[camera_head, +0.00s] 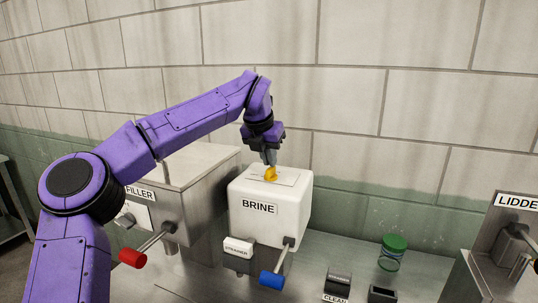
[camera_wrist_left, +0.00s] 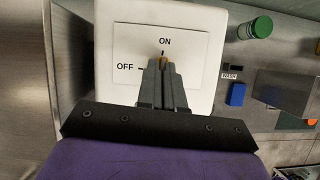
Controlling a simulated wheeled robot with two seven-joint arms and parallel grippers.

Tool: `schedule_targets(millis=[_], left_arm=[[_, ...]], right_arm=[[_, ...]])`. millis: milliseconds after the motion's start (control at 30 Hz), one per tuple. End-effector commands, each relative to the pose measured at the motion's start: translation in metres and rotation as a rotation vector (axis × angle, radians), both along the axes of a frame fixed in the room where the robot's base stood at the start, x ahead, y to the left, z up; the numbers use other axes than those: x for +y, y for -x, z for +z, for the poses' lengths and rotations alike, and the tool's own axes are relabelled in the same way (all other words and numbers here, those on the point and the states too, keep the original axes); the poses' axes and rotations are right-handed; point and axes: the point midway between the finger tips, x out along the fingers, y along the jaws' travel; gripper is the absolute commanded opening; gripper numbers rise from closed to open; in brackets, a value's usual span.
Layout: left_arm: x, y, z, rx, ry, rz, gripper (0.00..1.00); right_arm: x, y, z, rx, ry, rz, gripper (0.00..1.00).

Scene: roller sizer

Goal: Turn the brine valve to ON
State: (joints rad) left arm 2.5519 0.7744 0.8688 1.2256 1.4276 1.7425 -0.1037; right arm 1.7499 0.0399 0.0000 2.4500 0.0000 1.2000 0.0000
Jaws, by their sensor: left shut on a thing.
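The white box labelled BRINE (camera_head: 299,207) stands on the steel counter. On its top is a plate (camera_wrist_left: 190,45) marked ON above and OFF at the left. The yellow brine valve handle (camera_head: 271,174) is on this plate. My left gripper (camera_head: 269,158) reaches down from above, shut on the handle. In the left wrist view the fingers (camera_wrist_left: 162,72) cover most of the handle, and a bit of yellow (camera_wrist_left: 163,61) shows at their tips, just below the ON mark. The handle's exact angle is mostly hidden. My right gripper is not in view.
The FILLER machine (camera_head: 200,165) with a red-handled lever (camera_head: 132,258) stands left of the box. A blue-handled lever (camera_head: 271,279) is at the box's front. A LIDDER machine (camera_head: 505,245) is at far right.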

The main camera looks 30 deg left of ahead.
Motion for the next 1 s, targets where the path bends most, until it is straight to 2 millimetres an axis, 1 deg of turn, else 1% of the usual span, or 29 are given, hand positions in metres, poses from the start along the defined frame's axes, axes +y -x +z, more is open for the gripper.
schedule_targets(millis=[33, 533, 567, 600, 667, 1000], left_arm=[[-0.0054, 0.0045, -0.0296, 0.076, 0.016, -0.008, 0.0], [-0.0058, 0.0044, -0.0299, 0.076, 0.014, -0.024, 0.0], [-0.0058, 0.0044, -0.0299, 0.076, 0.014, -0.024, 0.16], [-0.0058, 0.0044, -0.0299, 0.076, 0.014, -0.024, 0.29], [-0.0058, 0.0044, -0.0299, 0.076, 0.014, -0.024, 0.39], [-0.0075, 0.0037, -0.0298, 0.076, 0.014, -0.026, 0.39]], right_arm=[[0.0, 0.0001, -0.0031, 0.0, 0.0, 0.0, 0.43], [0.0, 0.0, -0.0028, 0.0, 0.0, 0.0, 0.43], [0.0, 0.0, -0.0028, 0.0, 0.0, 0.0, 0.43], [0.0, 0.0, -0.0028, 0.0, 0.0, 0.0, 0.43], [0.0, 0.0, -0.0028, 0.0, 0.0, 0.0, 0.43], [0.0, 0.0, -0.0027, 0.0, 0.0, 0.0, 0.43]])
